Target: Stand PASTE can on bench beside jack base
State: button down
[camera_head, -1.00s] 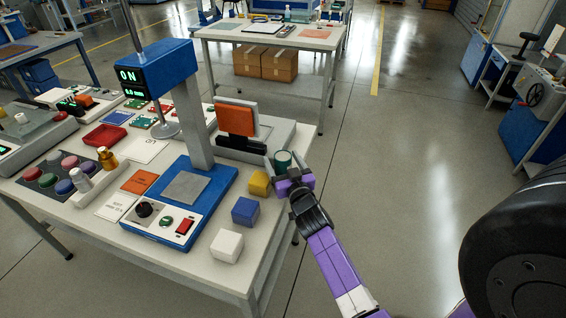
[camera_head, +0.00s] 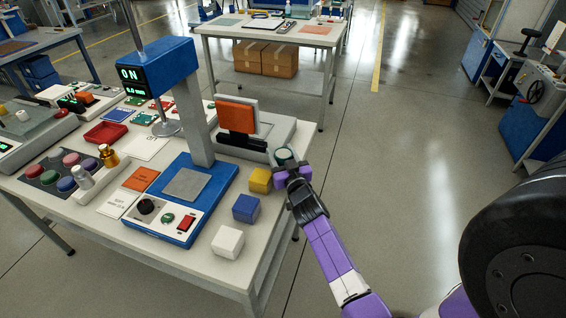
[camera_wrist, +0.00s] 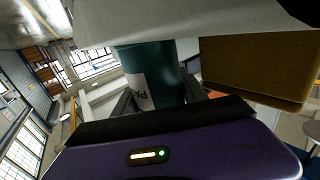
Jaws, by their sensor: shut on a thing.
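My gripper (camera_head: 284,162) is shut on the PASTE can (camera_wrist: 153,70), a teal cylinder with a white label reading "PA", partly hidden by the gripper. Its round top (camera_head: 284,155) shows in the head view at the bench's right edge. In the wrist view, which looks upside down, the can's far end meets the pale bench top (camera_wrist: 200,22); I cannot tell whether it bears on it. The blue jack (camera_head: 188,200) stands left of the can, with a control panel on its base and a display reading "ON".
A yellow block (camera_head: 260,180) sits close beside the can, also large in the wrist view (camera_wrist: 255,70). A blue cube (camera_head: 246,208) and a white cube (camera_head: 228,242) stand along the bench's right side. An orange-screened device (camera_head: 237,118) stands behind.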

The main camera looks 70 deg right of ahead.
jog(key=shift+r, duration=0.15)
notch_tip(320, 180, up, 20)
jog(key=p, duration=0.9)
jog(key=shift+p, duration=0.4)
